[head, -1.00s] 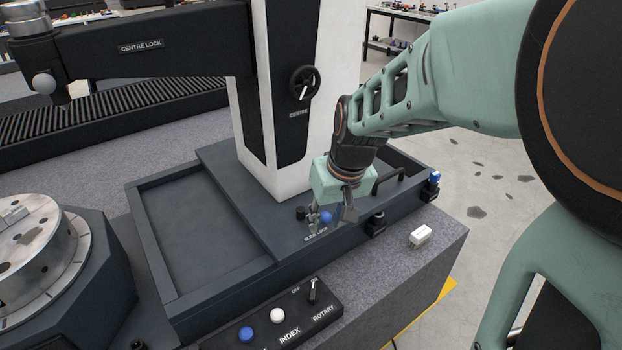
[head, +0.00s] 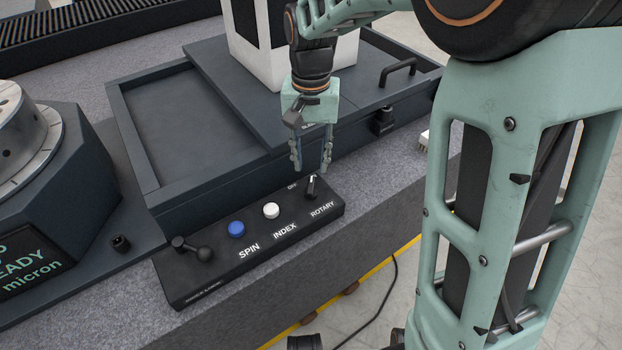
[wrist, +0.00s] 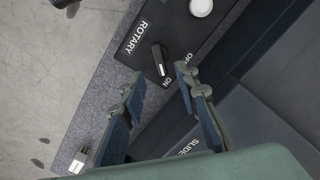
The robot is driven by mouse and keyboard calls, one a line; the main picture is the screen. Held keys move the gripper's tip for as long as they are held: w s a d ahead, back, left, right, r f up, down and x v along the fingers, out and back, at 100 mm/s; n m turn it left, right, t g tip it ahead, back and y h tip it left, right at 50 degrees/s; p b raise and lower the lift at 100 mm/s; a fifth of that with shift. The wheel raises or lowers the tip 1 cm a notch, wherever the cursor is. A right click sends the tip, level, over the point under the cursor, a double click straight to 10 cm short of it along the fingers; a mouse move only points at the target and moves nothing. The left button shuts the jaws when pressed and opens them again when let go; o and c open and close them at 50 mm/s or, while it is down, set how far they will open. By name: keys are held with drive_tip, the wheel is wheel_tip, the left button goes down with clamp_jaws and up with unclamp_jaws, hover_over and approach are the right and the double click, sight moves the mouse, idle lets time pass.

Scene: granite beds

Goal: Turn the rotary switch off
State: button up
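The rotary switch (head: 311,187) is a black knob with a white mark at the right end of a black control box, above the word ROTARY. My gripper (head: 311,168) is open, pointing down, just above and behind the knob. In the wrist view its fingers (wrist: 160,82) are spread, with the knob just ahead of the gap between their tips. I see no contact with the knob.
The control box (head: 222,267) also bears a white INDEX button (head: 271,210), a blue SPIN button (head: 236,228) and a black ball lever (head: 204,253). A raised dark slide bed (head: 170,130) stands close behind it. The grey granite strip in front is clear.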

sight(311, 183)
wheel_tip(311, 183, down, 7)
drive_tip(key=shift+r+b, duration=0.15)
drive_tip(key=shift+b, duration=0.45)
clamp_jaws()
